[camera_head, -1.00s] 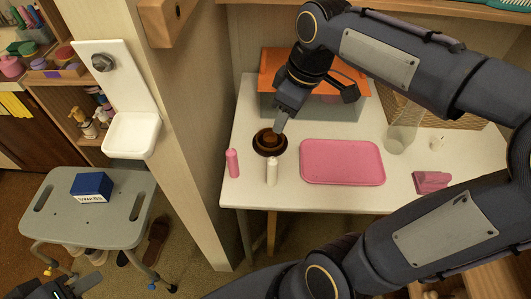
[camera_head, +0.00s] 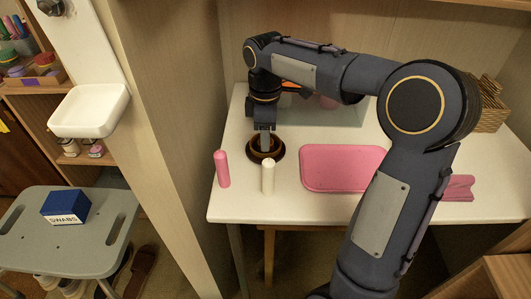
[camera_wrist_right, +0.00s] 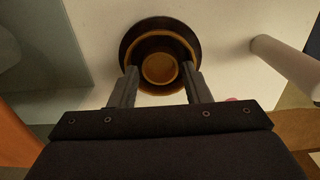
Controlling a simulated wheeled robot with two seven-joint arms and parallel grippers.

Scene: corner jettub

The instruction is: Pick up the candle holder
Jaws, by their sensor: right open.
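The candle holder (camera_head: 272,151) is a round dark brown dish with an amber inner ring. It sits on the white table near its left end. In the right wrist view the candle holder (camera_wrist_right: 159,30) lies at the fingertips. My right gripper (camera_head: 265,143) comes down from above over the holder. In the wrist view the right gripper (camera_wrist_right: 161,75) is open, with one finger on each side of the inner ring and nothing clamped. I cannot tell whether the fingers touch the holder. My left gripper is not in view.
A pink candle (camera_head: 222,168) and a white candle (camera_head: 268,177) stand in front of the holder. A pink tray (camera_head: 335,168) lies to the right on the white table (camera_head: 300,210). A wooden post (camera_head: 170,120) stands left of the table.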

